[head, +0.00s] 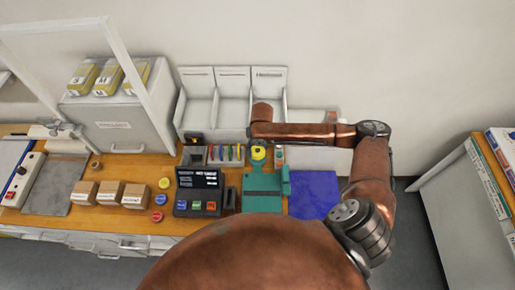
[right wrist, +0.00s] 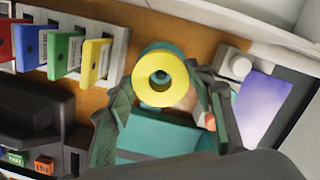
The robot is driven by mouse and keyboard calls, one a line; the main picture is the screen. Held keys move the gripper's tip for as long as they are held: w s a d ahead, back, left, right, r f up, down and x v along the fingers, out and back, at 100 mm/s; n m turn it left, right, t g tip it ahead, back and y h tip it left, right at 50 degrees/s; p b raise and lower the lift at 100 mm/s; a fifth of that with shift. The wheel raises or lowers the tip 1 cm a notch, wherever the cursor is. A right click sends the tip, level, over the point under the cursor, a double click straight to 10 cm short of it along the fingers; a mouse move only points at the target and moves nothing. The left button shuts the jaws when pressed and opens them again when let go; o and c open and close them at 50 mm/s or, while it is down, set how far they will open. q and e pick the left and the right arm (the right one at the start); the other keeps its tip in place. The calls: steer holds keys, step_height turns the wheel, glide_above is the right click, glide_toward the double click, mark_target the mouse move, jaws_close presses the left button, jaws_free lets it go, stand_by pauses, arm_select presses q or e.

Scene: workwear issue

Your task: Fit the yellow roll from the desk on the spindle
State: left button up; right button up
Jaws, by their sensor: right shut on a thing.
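My right gripper (right wrist: 164,98) is shut on a yellow roll (right wrist: 160,64), with one dark green finger on each side of it. The roll's round hole faces the wrist camera. In the head view the held roll (head: 258,153) is just above the back of a teal device (head: 262,184) on the desk. Teal parts also show behind and below the roll in the right wrist view. My left gripper is not in view.
A dark terminal with a screen (head: 198,190) stands left of the teal device. A rack of coloured cards (head: 225,154) is behind it. A blue mat (head: 313,192) lies to the right. Small cartons (head: 109,193) and yellow and red round pieces lie left. Grey bins (head: 232,100) stand behind.

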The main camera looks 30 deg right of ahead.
steer(key=shift+f+b, duration=0.6)
steer(key=shift+f, duration=1)
stand_by(0.5)
steer(key=o, duration=1.2)
steer(key=shift+o, duration=0.2)
steer(key=shift+r, duration=0.15)
steer(key=shift+r+p, duration=4.4)
steer(key=shift+p, duration=0.6)
steer(key=shift+f, duration=0.1)
